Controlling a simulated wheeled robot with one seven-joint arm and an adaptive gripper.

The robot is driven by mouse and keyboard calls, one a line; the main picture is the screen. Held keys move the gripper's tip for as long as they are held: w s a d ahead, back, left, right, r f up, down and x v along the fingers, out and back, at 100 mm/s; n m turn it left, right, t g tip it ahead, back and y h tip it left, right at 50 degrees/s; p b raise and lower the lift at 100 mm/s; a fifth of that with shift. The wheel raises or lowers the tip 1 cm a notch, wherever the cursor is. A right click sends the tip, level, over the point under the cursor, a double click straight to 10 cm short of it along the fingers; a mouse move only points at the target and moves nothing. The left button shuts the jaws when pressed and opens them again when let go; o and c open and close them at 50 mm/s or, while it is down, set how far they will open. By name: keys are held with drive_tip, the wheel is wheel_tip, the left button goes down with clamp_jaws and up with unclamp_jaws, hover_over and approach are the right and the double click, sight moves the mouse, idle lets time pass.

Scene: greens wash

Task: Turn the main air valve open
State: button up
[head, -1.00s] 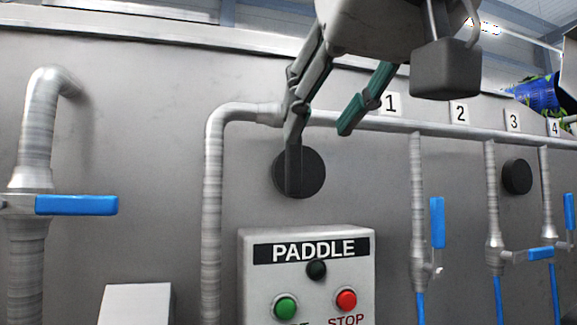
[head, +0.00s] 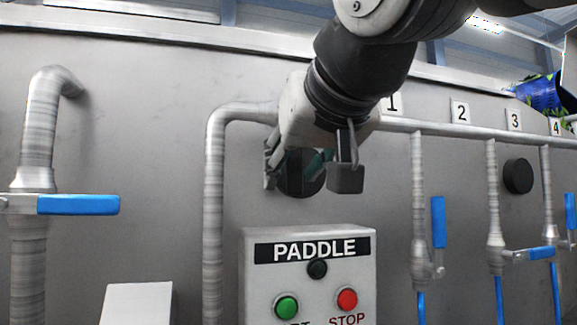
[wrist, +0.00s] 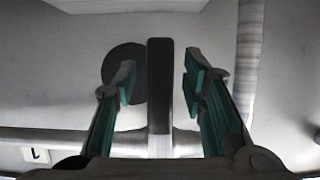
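The main air valve appears to be the dark bar handle with a light metal stem, seen between my fingers in the wrist view (wrist: 160,85). It lies across the horizontal pipe (wrist: 105,139), which shows at the bottom of that view. In the head view my gripper (head: 294,166) is at the wall, just below this pipe and right of its bend, and largely hides the handle. My gripper also shows in the wrist view (wrist: 160,85), with one teal-padded finger on each side of the handle. The fingers are open, with a visible gap on both sides.
The PADDLE box (head: 308,284) with green and red buttons sits just below my gripper. A blue-handled valve (head: 78,204) is on the left pipe. Numbered branches with blue handles (head: 438,222) stand to the right. A black disc (wrist: 122,70) is on the wall behind the handle.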

clamp_jaws()
drive_tip(key=shift+d, duration=0.1)
drive_tip(key=w+d+r+n+t+h+b, duration=0.2)
drive_tip(key=d+r+n+t+h, duration=0.1)
drive_tip(key=d+r+n+h, duration=0.2)
drive_tip(key=shift+d+n, duration=1)
drive_tip(key=shift+n, duration=1.3)
